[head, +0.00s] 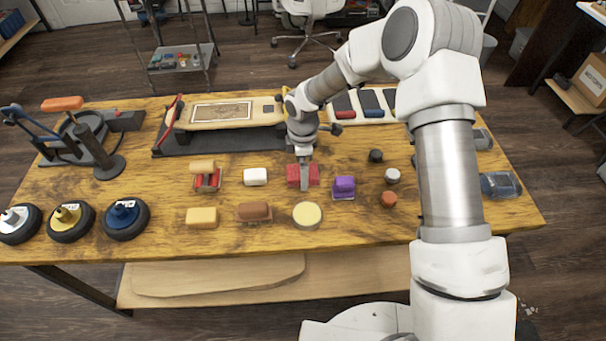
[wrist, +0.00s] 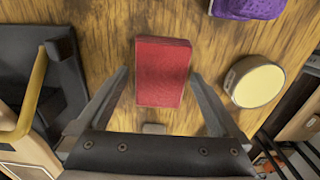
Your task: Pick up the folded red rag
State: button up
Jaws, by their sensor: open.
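The folded red rag (head: 313,175) lies on the wooden table in the head view, partly hidden behind my gripper (head: 304,185). In the wrist view the rag (wrist: 163,72) is a red rectangular block. My gripper (wrist: 160,77) is open there, with one finger on each side of the rag and a visible gap on both sides. How far the fingertips are above the table is hard to tell.
A purple cloth (head: 343,187) and a round cream tin (head: 307,215) are close to the rag. A white block (head: 255,177) is to its left and a brown block (head: 254,212) is nearer the front. A skateboard deck (head: 229,113) is behind.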

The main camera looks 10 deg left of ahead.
jog(key=shift+r, duration=0.1)
jog(key=c, duration=1.2)
jog(key=shift+o, duration=0.2)
jog(key=shift+r, duration=0.15)
notch_tip(320, 180, up, 4)
jog(key=shift+r+p, duration=0.2)
jog(key=shift+p, duration=0.1)
jog(key=w+a+r, duration=0.2)
jog(key=a+r, duration=0.4)
jog(key=a, duration=0.5)
jog(key=shift+w+a+r, duration=0.15)
jog(key=shift+w, duration=0.2)
jog(key=o, duration=0.7)
jog(key=c, duration=0.6)
jog(key=shift+s, duration=0.1)
